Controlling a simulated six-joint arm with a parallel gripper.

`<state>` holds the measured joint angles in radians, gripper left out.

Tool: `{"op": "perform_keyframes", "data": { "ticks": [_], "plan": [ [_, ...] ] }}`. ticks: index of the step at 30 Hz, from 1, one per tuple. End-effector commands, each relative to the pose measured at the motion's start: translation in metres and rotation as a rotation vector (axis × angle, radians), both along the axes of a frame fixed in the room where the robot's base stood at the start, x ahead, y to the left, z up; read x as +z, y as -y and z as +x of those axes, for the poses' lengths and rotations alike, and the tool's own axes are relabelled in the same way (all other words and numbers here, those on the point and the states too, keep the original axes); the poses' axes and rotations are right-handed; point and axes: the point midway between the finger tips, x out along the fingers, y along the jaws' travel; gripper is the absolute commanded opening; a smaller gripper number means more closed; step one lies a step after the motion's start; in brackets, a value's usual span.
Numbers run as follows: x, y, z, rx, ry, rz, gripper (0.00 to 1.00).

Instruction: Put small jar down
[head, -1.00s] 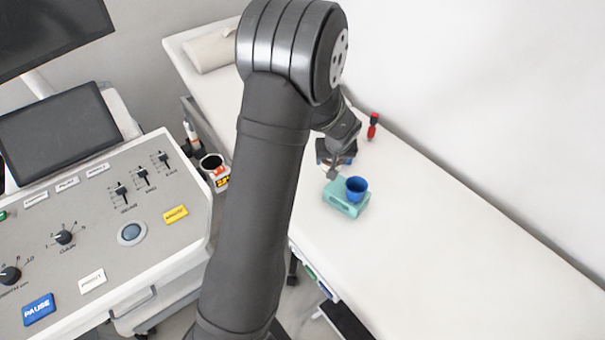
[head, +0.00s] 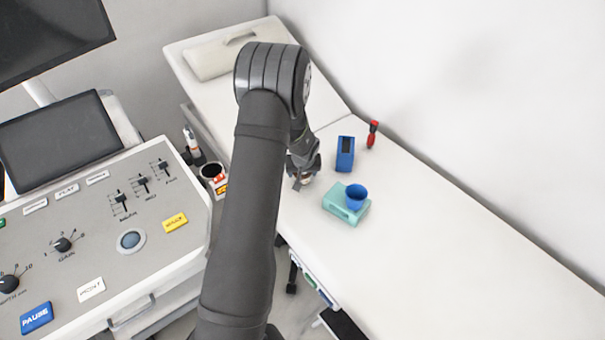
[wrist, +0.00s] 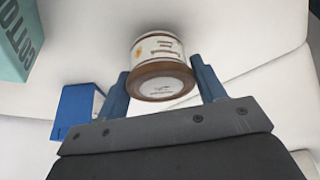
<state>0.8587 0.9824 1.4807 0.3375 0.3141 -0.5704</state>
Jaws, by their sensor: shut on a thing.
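The small jar (wrist: 160,62) has a white label with print and a brown rim, and shows at the top middle of the wrist view. My gripper (wrist: 162,88) has its two blue fingers on either side of the jar and is shut on it. In the head view my gripper (head: 304,181) is over the white couch, left of the teal box, and only a small part of the jar shows under it. Whether the jar touches the couch surface I cannot tell.
On the couch (head: 430,230) stand a teal box (head: 343,208) with a blue cup (head: 356,196) on it, a blue box (head: 345,154) and a red-handled item (head: 372,134). A cushion (head: 225,58) lies at the far end. The couch's near right part is clear.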

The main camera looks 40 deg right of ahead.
Motion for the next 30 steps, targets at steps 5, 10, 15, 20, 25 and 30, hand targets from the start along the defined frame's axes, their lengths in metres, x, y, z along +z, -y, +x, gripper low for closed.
{"op": "perform_keyframes", "data": {
  "ticks": [5,10,15,20,25,30],
  "plan": [
    [-0.009,0.0,0.0,0.0,0.0,-0.001,0.37],
    [-0.009,0.0,0.0,0.0,0.0,-0.001,0.37],
    [-0.011,0.0,0.0,0.0,0.0,0.0,0.79],
    [-0.011,0.0,0.0,0.0,0.0,0.0,0.85],
    [-0.01,0.0,0.0,0.0,0.0,-0.001,0.85],
    [0.002,-0.001,-0.003,0.001,0.002,-0.003,0.85]
  ]
}}
